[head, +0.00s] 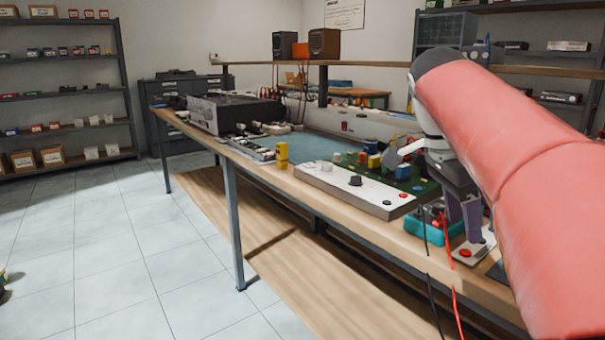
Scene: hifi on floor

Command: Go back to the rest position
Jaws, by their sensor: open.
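My gripper (463,222) points down over the near right part of the workbench (290,185), its grey fingers apart. It is just above or beside a teal tray (421,228) with small red and black things in it; I cannot tell if they touch. I see nothing held between the fingers. My red-sleeved arm fills the right side of the head view and hides part of the bench.
A white panel with a black knob (355,180) and a green board with coloured blocks (428,190) lie close to my gripper. Red and black leads hang over the bench's front edge. A black equipment box (235,113) stands farther left.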

